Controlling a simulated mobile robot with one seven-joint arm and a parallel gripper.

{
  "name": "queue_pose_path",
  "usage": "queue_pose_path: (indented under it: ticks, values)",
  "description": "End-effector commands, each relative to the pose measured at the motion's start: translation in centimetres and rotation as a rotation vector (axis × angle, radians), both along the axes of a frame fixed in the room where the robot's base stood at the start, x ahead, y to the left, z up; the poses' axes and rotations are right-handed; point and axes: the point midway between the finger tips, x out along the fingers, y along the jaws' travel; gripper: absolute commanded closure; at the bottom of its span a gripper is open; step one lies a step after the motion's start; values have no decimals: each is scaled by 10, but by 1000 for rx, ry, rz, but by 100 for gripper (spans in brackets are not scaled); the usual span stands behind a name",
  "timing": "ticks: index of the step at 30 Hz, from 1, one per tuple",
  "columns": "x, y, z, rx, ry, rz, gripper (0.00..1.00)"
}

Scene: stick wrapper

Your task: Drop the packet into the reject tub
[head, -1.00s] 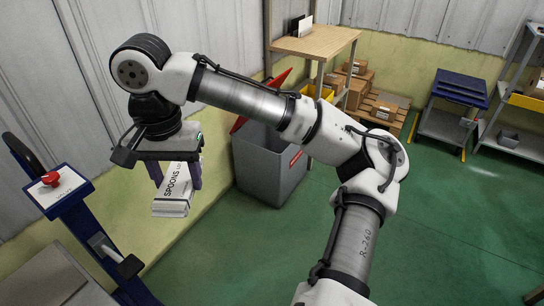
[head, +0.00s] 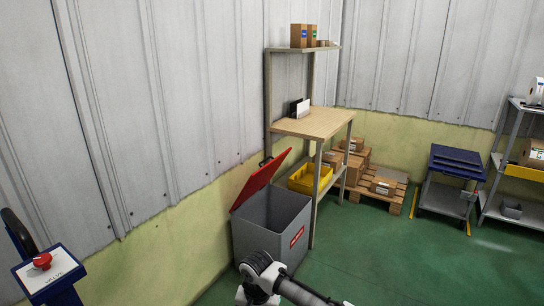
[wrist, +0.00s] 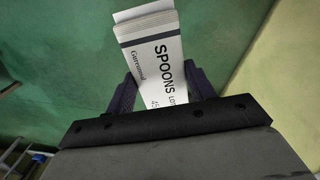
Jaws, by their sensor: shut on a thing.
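The packet (wrist: 150,42) is a white stack marked "SPOONS" in the wrist view. My gripper (wrist: 165,82) is shut on it, with one dark finger on each side. The packet's far end sticks out beyond the fingers, over green floor. The reject tub (head: 252,236) is a grey bin in the head view, against the wall left of the shelf. Its red lid (head: 262,180) stands open, tilted back to the left, and a red label is on its side. The gripper and packet are outside the head view; part of my arm shows below the tub.
A wooden-topped shelf unit (head: 318,122) stands beside the tub, with a yellow bin (head: 308,180) low on it. Boxes on a pallet (head: 384,200) and a blue-topped cart (head: 455,164) stand farther right. Green floor at right is clear.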

Motion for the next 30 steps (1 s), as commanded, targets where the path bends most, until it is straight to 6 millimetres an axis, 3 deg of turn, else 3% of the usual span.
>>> queue_pose_path:
  ticks: [1,3,9,15,26,30]
  values:
    - [-6,-10,-31,4,8,4,69]
    - [-13,-20,-66,5,7,27,69]
    - [-37,-34,-140,4,4,107,69]
    - [-49,-36,-168,1,0,153,69]
    - [-50,-37,-175,2,0,154,69]
    - [-56,-38,-217,10,3,138,69]
